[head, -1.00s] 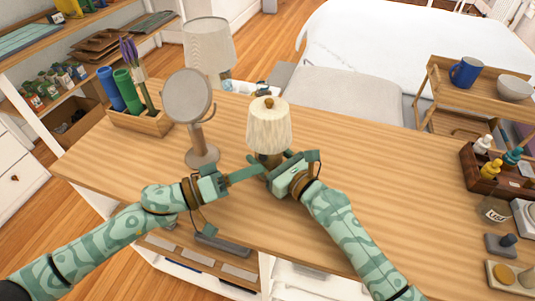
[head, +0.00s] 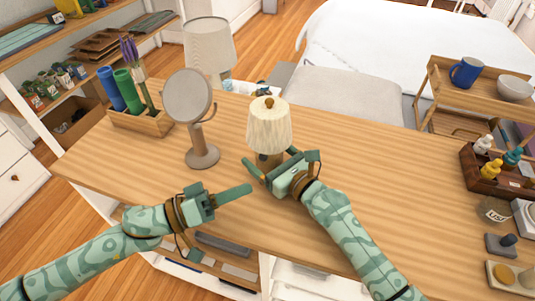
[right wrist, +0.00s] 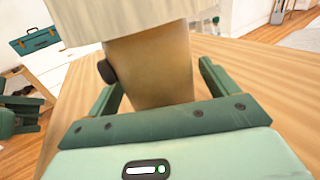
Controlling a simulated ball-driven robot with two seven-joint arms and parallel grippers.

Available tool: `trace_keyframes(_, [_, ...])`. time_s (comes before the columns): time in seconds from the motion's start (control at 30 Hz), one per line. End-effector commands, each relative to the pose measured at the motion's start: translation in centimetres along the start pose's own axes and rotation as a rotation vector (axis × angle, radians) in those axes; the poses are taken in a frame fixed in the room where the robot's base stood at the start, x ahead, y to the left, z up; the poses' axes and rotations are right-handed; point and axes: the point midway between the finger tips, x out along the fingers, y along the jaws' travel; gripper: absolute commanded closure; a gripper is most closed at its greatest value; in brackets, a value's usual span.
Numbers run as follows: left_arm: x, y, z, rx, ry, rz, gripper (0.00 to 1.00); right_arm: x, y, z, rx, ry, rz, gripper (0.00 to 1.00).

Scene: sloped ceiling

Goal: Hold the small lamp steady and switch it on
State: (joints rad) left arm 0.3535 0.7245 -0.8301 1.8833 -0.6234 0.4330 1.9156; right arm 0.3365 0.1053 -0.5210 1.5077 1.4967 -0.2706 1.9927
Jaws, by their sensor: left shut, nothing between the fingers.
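The small lamp (head: 269,125) stands upright on the wooden desk, with a cream pleated shade and a tan base. I see no clear glow on the shade. In the right wrist view the base (right wrist: 150,65) has a dark round knob (right wrist: 106,71) on its left side. My right gripper (head: 268,158) has its fingers on either side of the base; they look spread, with a narrow gap at the right finger. My left gripper (head: 250,187) is shut and empty, in front of and left of the lamp, apart from it.
A round mirror (head: 188,97) stands left of the lamp on the desk (head: 400,190). A wooden planter box (head: 140,122) is farther left. A larger lamp (head: 209,45) is behind. A bottle caddy (head: 490,178) sits at right. The desk between lamp and caddy is clear.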

Motion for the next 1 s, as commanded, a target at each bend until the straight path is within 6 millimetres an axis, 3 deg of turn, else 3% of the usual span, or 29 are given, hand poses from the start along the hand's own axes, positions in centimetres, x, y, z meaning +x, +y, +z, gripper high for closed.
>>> trace_keyframes(0.17, [0.0, 0.0, 0.0, 0.000, 0.000, 0.000, 1.00, -0.3, 0.0, 0.0, -0.001, 0.000, -0.001, 0.14])
trace_keyframes(0.27, [0.0, 0.0, 0.0, 0.000, 0.000, 0.000, 1.00, -1.5, -0.1, -0.1, -0.002, 0.002, -0.002, 0.14])
trace_keyframes(0.7, [0.0, 0.0, 0.0, 0.000, 0.000, 0.000, 1.00, -10.7, 0.0, -0.1, -0.001, 0.003, 0.001, 0.14])
trace_keyframes(1.0, [0.0, 0.0, 0.0, 0.000, 0.000, 0.000, 1.00, -12.0, 0.0, 0.0, 0.000, 0.000, 0.000, 0.14])
